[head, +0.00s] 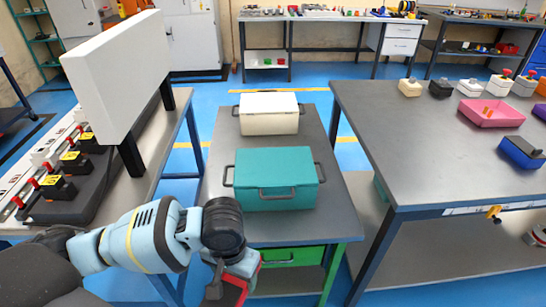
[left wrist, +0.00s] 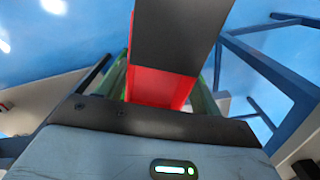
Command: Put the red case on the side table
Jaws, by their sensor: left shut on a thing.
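The red case (head: 239,284) shows only as a small red piece at the bottom edge of the head view, beside my left gripper (head: 226,291). In the left wrist view a red surface (left wrist: 158,86) lies straight ahead of the gripper, partly behind a dark grey part. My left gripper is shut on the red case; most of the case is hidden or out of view. A narrow grey table (head: 335,215), seemingly the side table, stands in the middle, beyond the gripper. My right gripper is not in view.
A teal case (head: 275,170) and a white case (head: 268,113) occupy much of the narrow table. A green case (head: 290,257) sits below its top. A larger workbench (head: 420,150) stands right; a left bench carries a white panel (head: 120,75). Bare tabletop shows around the cases.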

